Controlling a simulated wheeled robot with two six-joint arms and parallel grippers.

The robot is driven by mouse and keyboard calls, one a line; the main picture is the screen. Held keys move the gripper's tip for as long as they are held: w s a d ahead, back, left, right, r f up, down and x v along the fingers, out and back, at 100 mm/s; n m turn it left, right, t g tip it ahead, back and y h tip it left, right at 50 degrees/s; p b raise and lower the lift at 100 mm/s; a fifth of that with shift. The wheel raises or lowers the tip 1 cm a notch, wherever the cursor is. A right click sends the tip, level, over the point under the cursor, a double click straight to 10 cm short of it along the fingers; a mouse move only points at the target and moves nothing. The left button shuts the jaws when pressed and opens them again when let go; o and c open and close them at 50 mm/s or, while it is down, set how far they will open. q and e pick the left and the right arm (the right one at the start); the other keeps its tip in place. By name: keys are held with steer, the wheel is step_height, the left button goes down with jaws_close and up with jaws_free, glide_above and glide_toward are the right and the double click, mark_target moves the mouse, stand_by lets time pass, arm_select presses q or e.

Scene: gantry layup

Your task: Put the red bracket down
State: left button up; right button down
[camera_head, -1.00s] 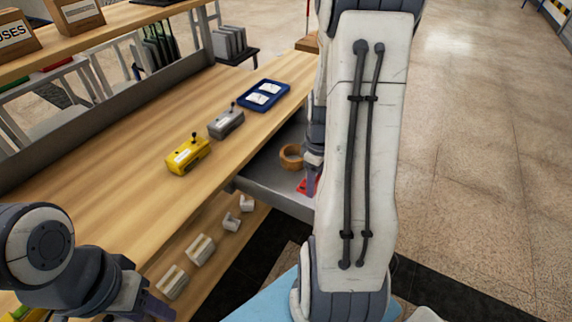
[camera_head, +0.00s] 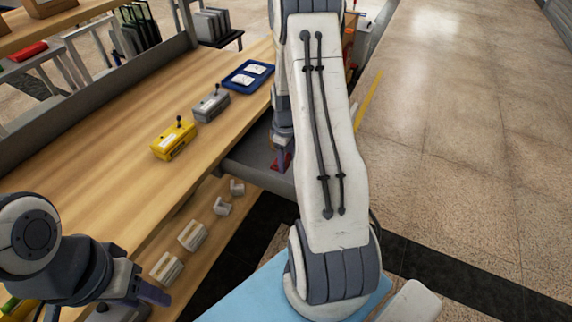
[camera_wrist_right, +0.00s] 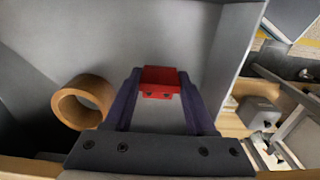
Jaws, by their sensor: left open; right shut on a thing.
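The red bracket (camera_wrist_right: 160,82) is between the two fingers of my right gripper (camera_wrist_right: 160,90) in the right wrist view, and the gripper is shut on it. It is over a grey tray-like surface (camera_wrist_right: 185,35); I cannot tell whether it touches that surface. In the head view only a small part of the red bracket (camera_head: 277,162) shows below my right gripper (camera_head: 283,150), beside the bench; my right arm hides much around it. My left gripper (camera_head: 138,292) is open at the lower left, by the bench's lower shelf, away from the bracket.
The wooden bench (camera_head: 110,195) carries a yellow control box (camera_head: 173,138), a grey one (camera_head: 211,103) and a blue tray (camera_head: 248,62). Several light blocks (camera_head: 192,235) lie on the shelf below.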

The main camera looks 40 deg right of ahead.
steer(key=shift+f, duration=1.15)
steer(key=shift+f, duration=0.1)
steer(key=shift+c, duration=1.1)
jaws_free()
steer(key=shift+f, duration=0.1)
